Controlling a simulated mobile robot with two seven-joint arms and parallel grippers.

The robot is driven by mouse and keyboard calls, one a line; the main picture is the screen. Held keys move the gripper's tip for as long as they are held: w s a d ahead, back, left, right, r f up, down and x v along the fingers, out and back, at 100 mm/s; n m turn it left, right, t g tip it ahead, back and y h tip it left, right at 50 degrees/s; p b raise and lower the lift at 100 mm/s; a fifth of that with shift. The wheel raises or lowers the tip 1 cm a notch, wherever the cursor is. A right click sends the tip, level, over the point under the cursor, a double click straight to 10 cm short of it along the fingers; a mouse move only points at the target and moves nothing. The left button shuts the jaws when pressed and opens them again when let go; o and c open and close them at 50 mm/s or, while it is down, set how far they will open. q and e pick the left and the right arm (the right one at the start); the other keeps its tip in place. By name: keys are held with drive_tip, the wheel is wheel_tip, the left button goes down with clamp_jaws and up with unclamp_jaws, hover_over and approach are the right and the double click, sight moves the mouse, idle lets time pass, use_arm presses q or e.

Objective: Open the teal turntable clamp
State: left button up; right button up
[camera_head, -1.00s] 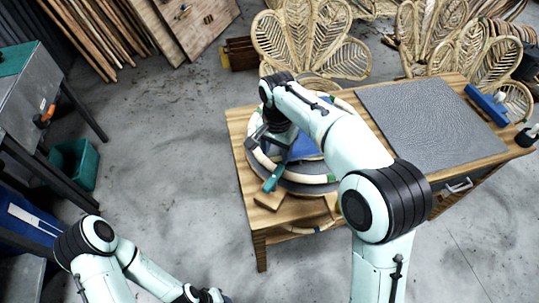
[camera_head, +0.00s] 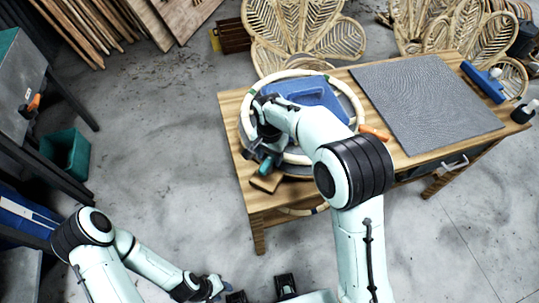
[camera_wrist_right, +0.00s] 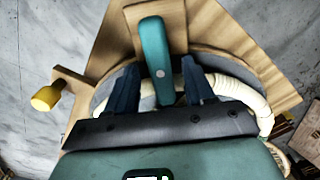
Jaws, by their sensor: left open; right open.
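The teal clamp lever (camera_wrist_right: 153,45) shows in the right wrist view, lying lengthwise between the two dark fingers of my right gripper (camera_wrist_right: 160,72). The fingers are apart, with a gap visible on each side of the lever. In the head view a bit of teal (camera_head: 271,162) shows at the front left of the turntable, and my right wrist hides much of it. A pale rattan ring (camera_head: 352,98) lies around the turntable on the wooden table (camera_head: 233,110). My left gripper (camera_head: 262,292) is open and empty at the bottom edge, away from the table.
A blue piece (camera_head: 310,92) sits inside the ring. An orange-handled tool (camera_head: 374,132) lies beside it. A grey mat (camera_head: 425,100) covers the table's right part. A wooden block (camera_head: 266,183) is near the front left edge. A yellow knob (camera_wrist_right: 46,98) sticks out at left.

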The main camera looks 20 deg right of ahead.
drive_tip(key=shift+f, duration=0.15)
clamp_jaws()
use_arm(q)
drive_tip(key=shift+w+r, duration=0.1)
drive_tip(key=shift+r, duration=0.05)
use_arm(e)
drive_tip(key=shift+n, duration=0.4)
drive_tip(key=n+p, duration=0.1)
drive_tip(key=n, duration=0.7)
drive_tip(key=shift+p, duration=0.4)
drive_tip(key=n, duration=0.5)
drive_tip(key=shift+p, duration=0.35)
use_arm(q)
drive_tip(key=w+r, duration=0.1)
drive_tip(key=r, duration=0.1)
drive_tip(key=w+r, duration=0.2)
drive_tip(key=shift+p, duration=0.35)
use_arm(e)
drive_tip(key=n, duration=0.4)
